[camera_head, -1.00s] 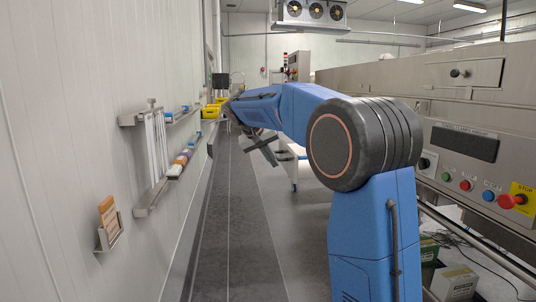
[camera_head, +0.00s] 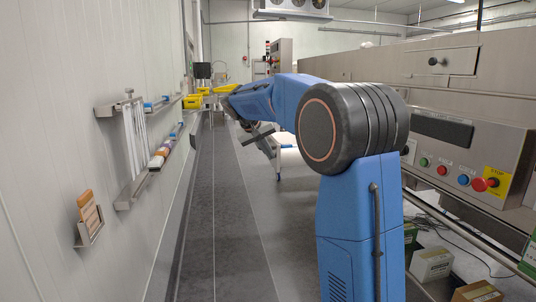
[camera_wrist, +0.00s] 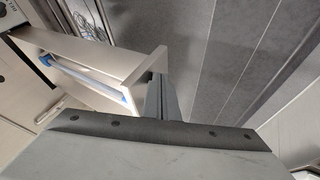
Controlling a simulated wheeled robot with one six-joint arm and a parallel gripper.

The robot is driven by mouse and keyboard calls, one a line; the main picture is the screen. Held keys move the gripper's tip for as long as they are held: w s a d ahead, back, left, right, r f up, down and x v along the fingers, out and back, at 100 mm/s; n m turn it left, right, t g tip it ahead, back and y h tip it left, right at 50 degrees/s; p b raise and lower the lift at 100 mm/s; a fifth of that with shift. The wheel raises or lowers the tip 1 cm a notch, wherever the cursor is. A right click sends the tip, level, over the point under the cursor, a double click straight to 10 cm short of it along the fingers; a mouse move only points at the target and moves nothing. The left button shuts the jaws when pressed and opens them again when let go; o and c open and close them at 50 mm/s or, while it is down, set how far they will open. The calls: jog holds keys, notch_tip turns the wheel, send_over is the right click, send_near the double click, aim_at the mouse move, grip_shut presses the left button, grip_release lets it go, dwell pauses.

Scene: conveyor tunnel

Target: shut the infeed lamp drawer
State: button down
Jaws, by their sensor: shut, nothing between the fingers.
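In the wrist view a pale metal drawer (camera_wrist: 105,55) stands pulled out, with a blue-and-white tube-like piece (camera_wrist: 88,76) inside. Its front panel (camera_wrist: 140,68) is toward the picture's middle. My gripper (camera_wrist: 161,92) is shut and empty, its fingers right beside the outer face of that panel; I cannot tell whether they touch it. In the head view my gripper (camera_head: 258,136) hangs dark and small beyond my blue arm, and this open drawer cannot be made out there.
On the right, the machine has a closed knobbed panel (camera_head: 446,62) and a button box (camera_head: 460,168) with a red stop button. Cartons (camera_head: 432,264) lie below it. Wall racks (camera_head: 130,150) line the left. The grey floor strip (camera_head: 215,220) between is clear.

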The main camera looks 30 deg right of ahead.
jog(key=s+d, duration=0.4)
jog(key=d, duration=1.2)
jog(key=s+d, duration=0.5)
jog(key=d, duration=1.2)
jog(key=s+d, duration=0.5)
jog(key=d, duration=1.1)
jog(key=shift+d, duration=0.15)
jog(key=shift+s, duration=0.1)
